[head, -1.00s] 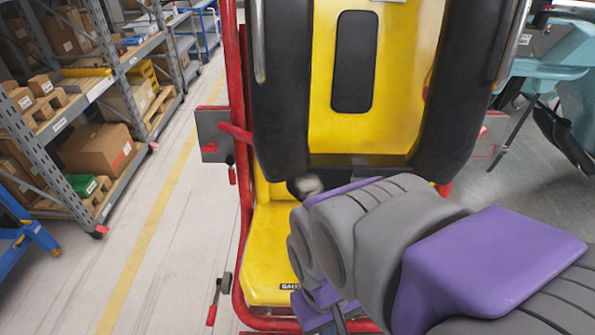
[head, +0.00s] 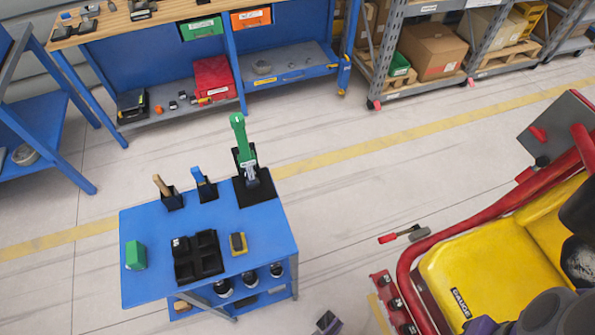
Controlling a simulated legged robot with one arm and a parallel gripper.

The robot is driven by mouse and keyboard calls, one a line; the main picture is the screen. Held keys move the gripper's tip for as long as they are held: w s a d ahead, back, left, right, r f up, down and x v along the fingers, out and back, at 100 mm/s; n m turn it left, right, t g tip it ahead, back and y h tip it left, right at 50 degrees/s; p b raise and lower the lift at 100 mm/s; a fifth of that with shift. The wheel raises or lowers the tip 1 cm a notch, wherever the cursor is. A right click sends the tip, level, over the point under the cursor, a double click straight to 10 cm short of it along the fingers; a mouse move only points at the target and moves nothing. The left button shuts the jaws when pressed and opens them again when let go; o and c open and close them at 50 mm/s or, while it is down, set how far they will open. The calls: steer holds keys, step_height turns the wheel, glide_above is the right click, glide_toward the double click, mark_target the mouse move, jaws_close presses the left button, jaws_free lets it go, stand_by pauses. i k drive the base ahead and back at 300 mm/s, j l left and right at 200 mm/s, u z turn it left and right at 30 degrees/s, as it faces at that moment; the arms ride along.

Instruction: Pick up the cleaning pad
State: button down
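A small yellow pad with a dark top (head: 238,243), which looks like the cleaning pad, lies on the blue cart top (head: 140,292), right of a black compartment tray (head: 198,257). A green block (head: 135,255) stands at the cart's left side; I cannot rule it out as the pad. A small purple and dark part at the bottom edge, apparently the tip of my gripper (head: 327,323), is right of and below the cart, clear of the pad. Its fingers cannot be made out.
A green-handled tool (head: 241,140) and two brushes stand in black holders at the cart's back. Bottles sit on its lower shelf. The yellow seat with red frame (head: 480,262) is at right. A blue workbench (head: 170,60) and shelving (head: 385,45) stand behind open floor.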

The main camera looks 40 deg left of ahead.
mark_target(237, 240)
steer(key=u, duration=2.65)
steer(key=k+j, duration=0.1)
steer(key=j, duration=0.3)
steer(key=k+j, duration=0.15)
steer(key=j, duration=0.2)
steer(key=u, duration=0.05)
